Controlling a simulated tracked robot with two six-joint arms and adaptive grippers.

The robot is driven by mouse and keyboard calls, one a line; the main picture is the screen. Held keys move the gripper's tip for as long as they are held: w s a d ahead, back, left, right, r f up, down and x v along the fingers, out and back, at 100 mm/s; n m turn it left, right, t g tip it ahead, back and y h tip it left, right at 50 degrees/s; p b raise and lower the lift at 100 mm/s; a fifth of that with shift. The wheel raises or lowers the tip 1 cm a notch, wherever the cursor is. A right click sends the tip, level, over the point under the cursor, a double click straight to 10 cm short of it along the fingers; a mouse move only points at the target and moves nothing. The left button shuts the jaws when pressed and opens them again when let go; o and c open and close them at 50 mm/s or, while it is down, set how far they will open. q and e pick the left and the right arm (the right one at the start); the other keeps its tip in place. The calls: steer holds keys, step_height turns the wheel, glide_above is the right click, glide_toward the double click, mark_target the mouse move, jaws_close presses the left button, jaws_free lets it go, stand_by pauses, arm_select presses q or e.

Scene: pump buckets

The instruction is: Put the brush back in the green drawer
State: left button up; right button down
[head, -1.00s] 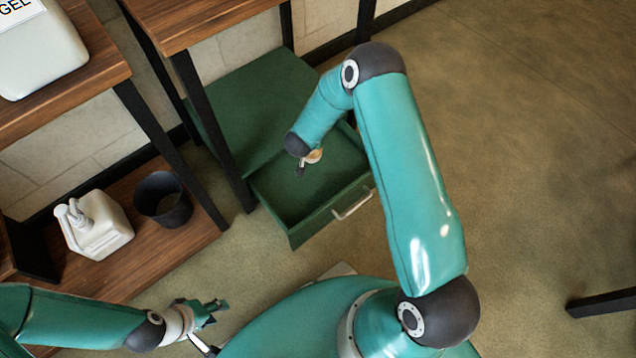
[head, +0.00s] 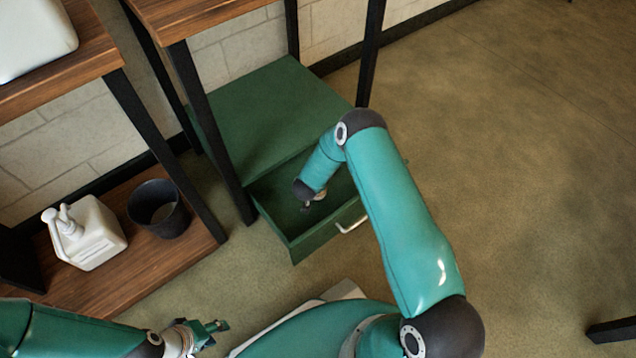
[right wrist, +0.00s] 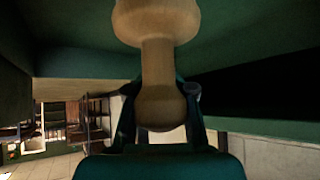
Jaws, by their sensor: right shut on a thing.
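The green drawer (head: 328,232) is pulled open from the green cabinet (head: 265,105) under the wooden table. My right gripper (head: 307,208) is down inside the drawer opening, small and partly hidden by my own arm. In the right wrist view the right gripper (right wrist: 162,112) is shut on the brush (right wrist: 158,65), whose pale wooden handle runs between the fingers. The wider wooden part is at the top of that view, and the rest is cut off. Green drawer walls surround it. My left gripper (head: 220,333) is open and empty at the bottom left.
A white pump bottle (head: 85,235) and a black bucket (head: 158,208) stand on the low wooden shelf at left. A white canister (head: 35,40) is on the upper shelf. Black table legs (head: 215,125) stand beside the cabinet.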

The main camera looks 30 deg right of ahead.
steer(key=shift+f+b, duration=0.6)
steer(key=shift+f, duration=1.25)
steer(key=shift+f, duration=0.1)
steer(key=c, duration=1)
jaws_free()
steer(key=shift+s+a+r, duration=0.1)
steer(key=shift+a+r, duration=0.05)
steer(key=shift+r, duration=0.2)
steer(key=p+v, duration=0.5)
steer(key=v, duration=0.6)
steer(key=shift+a, duration=0.15)
steer(key=shift+r, duration=0.15)
